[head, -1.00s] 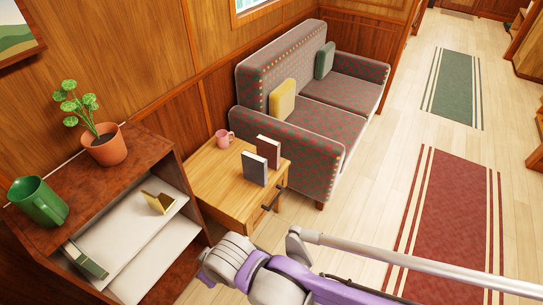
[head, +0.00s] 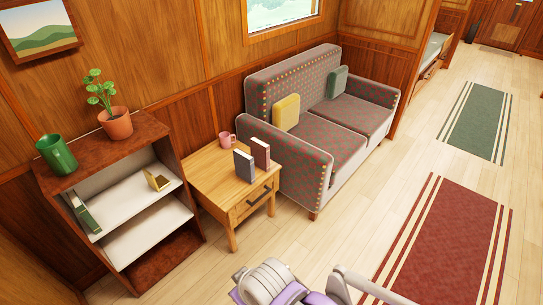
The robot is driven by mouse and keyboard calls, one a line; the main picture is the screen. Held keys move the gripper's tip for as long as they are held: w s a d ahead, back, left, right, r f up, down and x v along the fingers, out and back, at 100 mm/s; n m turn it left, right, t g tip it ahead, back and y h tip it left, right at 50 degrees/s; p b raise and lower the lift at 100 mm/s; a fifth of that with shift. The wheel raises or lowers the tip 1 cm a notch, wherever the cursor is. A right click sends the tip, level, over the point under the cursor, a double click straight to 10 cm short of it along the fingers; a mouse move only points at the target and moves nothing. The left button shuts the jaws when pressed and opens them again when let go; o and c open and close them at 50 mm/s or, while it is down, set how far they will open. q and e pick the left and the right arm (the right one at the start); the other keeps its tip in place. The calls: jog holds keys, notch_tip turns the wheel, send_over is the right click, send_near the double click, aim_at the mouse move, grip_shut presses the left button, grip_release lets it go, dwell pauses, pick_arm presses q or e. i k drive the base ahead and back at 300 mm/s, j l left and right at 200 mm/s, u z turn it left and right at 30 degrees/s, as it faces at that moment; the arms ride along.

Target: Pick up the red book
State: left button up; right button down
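The red book (head: 261,152) is dark red with pale page edges and stands upright on the small wooden side table (head: 205,176). A dark grey book (head: 244,166) stands upright in front of it and to its left, covering part of it. Neither of my grippers shows in the head view. Part of one of my arms, purple and pale grey, is at the bottom edge, below the table and apart from it.
A pink mug (head: 226,139) stands on the table behind the books. A shelf unit (head: 150,128) with a potted plant (head: 116,122) and green mug (head: 57,154) is at left. A sofa (head: 290,152) is close on the right. Floor in front is clear.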

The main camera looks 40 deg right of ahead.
aim_at(260, 151)
jog(key=k+z, duration=0.1)
jog(key=z, duration=1.45)
jog(key=i+j+z, duration=0.3)
jog(key=i+j, duration=0.9)
jog(key=j, duration=0.2)
jog(key=l+u, duration=0.1)
jog(key=u, duration=0.65)
jog(key=l+u, duration=1)
jog(key=l, duration=0.45)
jog(key=k+l+u, duration=0.1)
jog(key=l, duration=0.5)
jog(key=k+l, duration=0.2)
jog(key=l, duration=0.35)
jog(key=i+u, duration=0.05)
